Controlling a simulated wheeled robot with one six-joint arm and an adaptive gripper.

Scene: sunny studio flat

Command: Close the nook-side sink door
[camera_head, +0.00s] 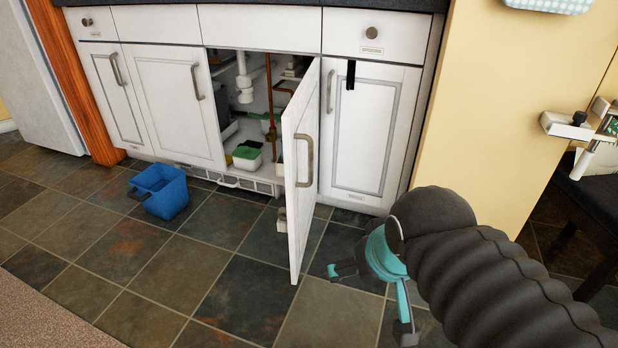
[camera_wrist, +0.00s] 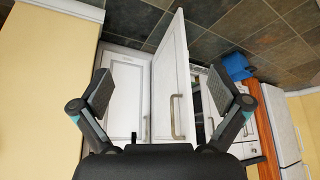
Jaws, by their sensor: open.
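The sink door (camera_head: 303,165), a white panel with a grey bar handle (camera_head: 304,160), stands wide open, swung out from the sink cabinet on its right edge. It also shows in the wrist view (camera_wrist: 172,70), with its handle (camera_wrist: 177,117) below. Pipes and tubs show inside the cabinet opening (camera_head: 250,115). My gripper (camera_head: 374,302) is open and empty, low to the right of the door in the head view. In the wrist view the door runs between my two spread fingers (camera_wrist: 158,92) from that camera's angle; I cannot tell any contact.
A blue bucket (camera_head: 160,191) stands on the tiled floor left of the opening. A small pale object (camera_head: 281,221) lies on the floor by the door. A shut cabinet door (camera_head: 365,135) is to the right, beside a yellow wall (camera_head: 485,100).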

